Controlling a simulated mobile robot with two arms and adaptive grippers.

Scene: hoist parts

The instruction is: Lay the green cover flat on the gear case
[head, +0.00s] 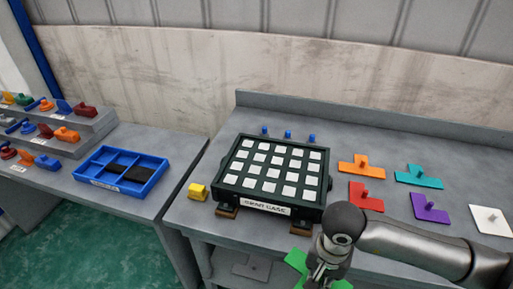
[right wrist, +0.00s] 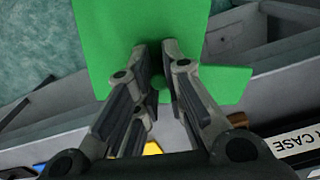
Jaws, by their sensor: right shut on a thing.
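The gear case (head: 300,212) is a dark box on the grey bench with a grid of white squares on top and a name label on its front. In the right wrist view, its labelled front (right wrist: 298,139) shows at the right edge. The green cover (head: 296,259) is a flat plate with a stem, also large in the right wrist view (right wrist: 110,25). My right gripper (head: 319,277) is shut on the cover's stem, and its fingers also show in the right wrist view (right wrist: 156,55). The cover is in front of the bench edge, apart from the case. My left gripper is not in view.
Orange (head: 361,168), teal (head: 418,179), red (head: 366,200), purple (head: 429,210) and white (head: 490,221) plates lie right of the case. A blue divided tray (head: 146,185) stands on the left table.

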